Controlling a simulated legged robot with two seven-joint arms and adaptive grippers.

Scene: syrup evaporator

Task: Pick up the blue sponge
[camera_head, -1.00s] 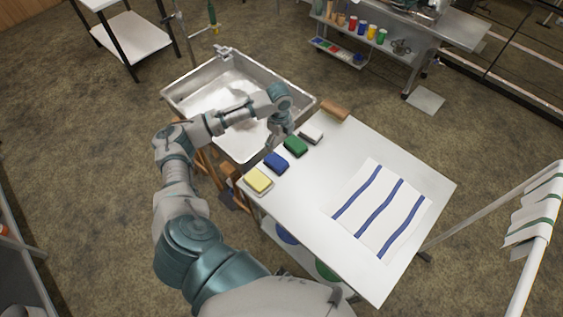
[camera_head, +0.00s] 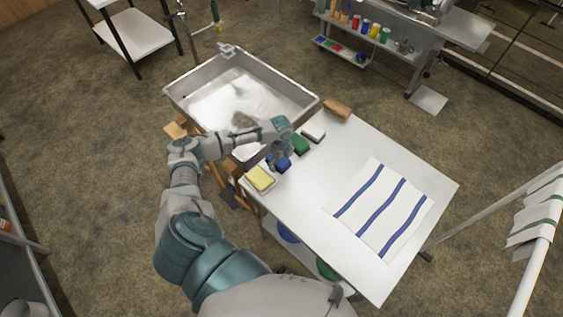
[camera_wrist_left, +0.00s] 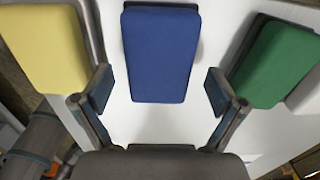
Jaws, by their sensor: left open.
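The blue sponge (camera_head: 283,164) lies on the white table between the yellow and green sponges, partly hidden by my left gripper in the head view. In the left wrist view the blue sponge (camera_wrist_left: 160,55) lies ahead of the fingers, roughly centred between them. My left gripper (camera_head: 277,161) is over the table's left edge at the blue sponge. In the wrist view its two fingers (camera_wrist_left: 157,92) are apart with nothing held between them. My right gripper is not in view.
The yellow sponge (camera_head: 260,178) and green sponge (camera_head: 300,145) flank the blue one closely. A white sponge (camera_head: 313,133) and a brown block (camera_head: 338,107) lie farther along. A metal sink (camera_head: 290,84) adjoins the table. A striped towel (camera_head: 378,206) lies to the right.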

